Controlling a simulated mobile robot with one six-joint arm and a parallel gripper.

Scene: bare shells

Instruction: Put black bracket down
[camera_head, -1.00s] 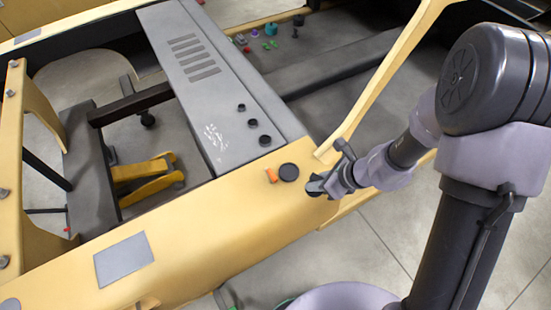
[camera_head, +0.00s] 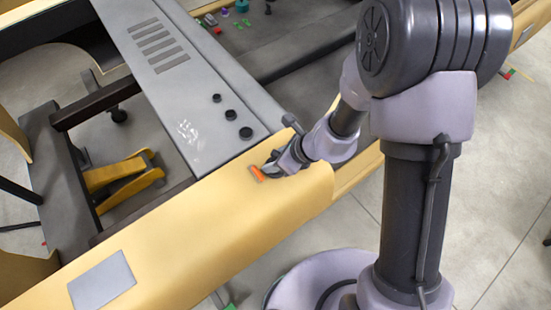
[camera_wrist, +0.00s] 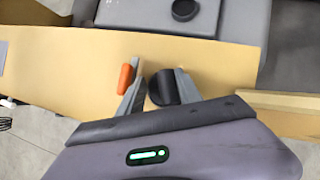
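A black rounded piece (camera_wrist: 162,88), which may be the black bracket, is between the fingers of my gripper (camera_wrist: 158,85) in the wrist view. It lies close against the right finger, with a thin gap towards the left finger. The fingers stand apart, and the piece does not look clamped. I cannot tell whether it touches the tan surface below. In the head view my gripper (camera_head: 280,168) is low at the tan beam (camera_head: 215,215) and hides the black piece.
An orange piece (camera_wrist: 125,78) lies just outside the left finger. The grey panel (camera_head: 185,85) with black knobs (camera_head: 231,114) is beyond the gripper. The tan beam is clear to the left, up to a grey plate (camera_head: 102,280). A yellow part (camera_head: 125,178) sits lower, behind the beam.

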